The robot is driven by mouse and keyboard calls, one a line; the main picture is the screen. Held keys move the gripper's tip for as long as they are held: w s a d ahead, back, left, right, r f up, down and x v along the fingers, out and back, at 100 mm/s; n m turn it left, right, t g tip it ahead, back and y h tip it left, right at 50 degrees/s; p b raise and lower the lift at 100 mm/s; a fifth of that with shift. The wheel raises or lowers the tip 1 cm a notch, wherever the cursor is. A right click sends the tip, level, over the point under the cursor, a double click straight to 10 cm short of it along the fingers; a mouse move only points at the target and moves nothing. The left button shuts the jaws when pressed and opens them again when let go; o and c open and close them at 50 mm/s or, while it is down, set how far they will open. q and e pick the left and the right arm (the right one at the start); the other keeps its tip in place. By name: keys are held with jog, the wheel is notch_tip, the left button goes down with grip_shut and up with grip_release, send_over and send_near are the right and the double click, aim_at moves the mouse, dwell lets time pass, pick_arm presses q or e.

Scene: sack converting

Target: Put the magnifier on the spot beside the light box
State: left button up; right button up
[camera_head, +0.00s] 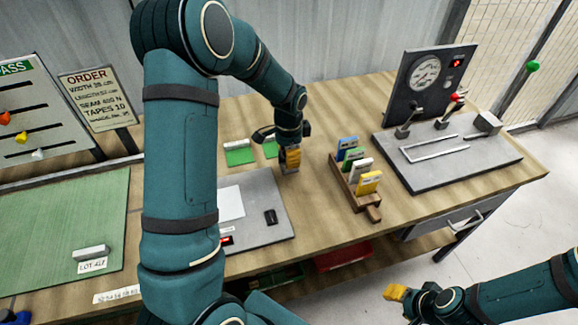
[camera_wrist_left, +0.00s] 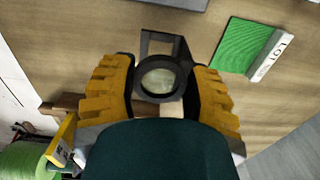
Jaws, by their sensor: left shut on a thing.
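The magnifier (camera_wrist_left: 160,80) has a dark round rim, a clear lens and a square frame. My left gripper (camera_head: 290,160) is shut on it, with a yellow finger on each side in the left wrist view (camera_wrist_left: 163,95). In the head view the gripper is over the bench, just past the back right corner of the grey panel that looks like the light box (camera_head: 266,190), which has a white sheet area on it. I cannot make out a marked spot. The magnifier is mostly hidden in the head view. My right gripper (camera_head: 395,292) is low at the right, off the bench; its opening is unclear.
A wooden rack (camera_head: 349,188) with several coloured cards stands right of the left gripper. Green swatches (camera_head: 240,157) lie behind the panel. A grey gauge machine (camera_head: 455,150) is at the right, and a green mat (camera_head: 70,220) at the left. Bare bench lies around the left gripper.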

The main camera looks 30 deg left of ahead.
pick_arm(q)
jog(key=shift+f, duration=2.1)
jog(key=shift+f+b, duration=0.1)
jog(key=shift+b, duration=0.25)
jog(key=o, duration=1.1)
jog(key=shift+o, duration=0.2)
jog(key=shift+r, duration=0.45)
notch_tip(320, 180, up, 11)
jog(key=shift+r+p, duration=0.2)
jog(key=shift+p, duration=0.65)
